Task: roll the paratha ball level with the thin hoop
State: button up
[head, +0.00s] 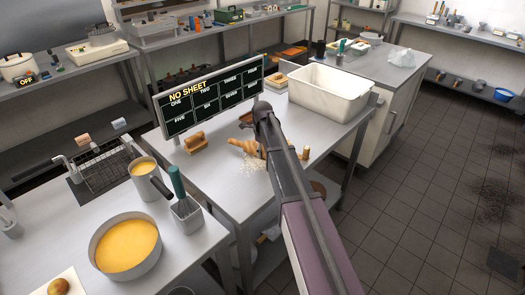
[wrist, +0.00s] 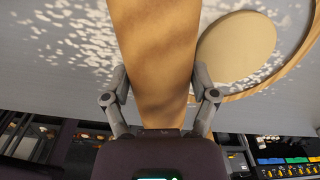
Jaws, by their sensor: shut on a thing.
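My gripper (wrist: 160,78) is shut on a wooden rolling pin (wrist: 155,40), with one finger on each side of it. The pin also shows in the head view (head: 241,145), partly hidden by my arm. The paratha dough (wrist: 236,47) is a pale, roundish flat piece right of the pin in the wrist view. Its left edge lies close to the pin; I cannot tell whether they touch. A thin wooden hoop (wrist: 268,86) curves around the dough's right and near side. The rest of the hoop is hidden or out of frame. White flour is scattered around them.
A sign board (head: 210,95) reading "NO SHEET" stands behind the work area. A wooden block-like piece (head: 195,143) lies left of the pin. A white tub (head: 328,91) stands at the back right. A mug (head: 146,178) and a pot of yellow liquid (head: 125,246) stand at the left.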

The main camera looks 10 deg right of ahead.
jog(key=shift+f, duration=0.25)
dwell(0.3)
jog(key=o, duration=1.2)
jog(key=shift+r, duration=0.1)
jog(key=shift+r+p, duration=3.3)
jog(key=shift+r, duration=0.2)
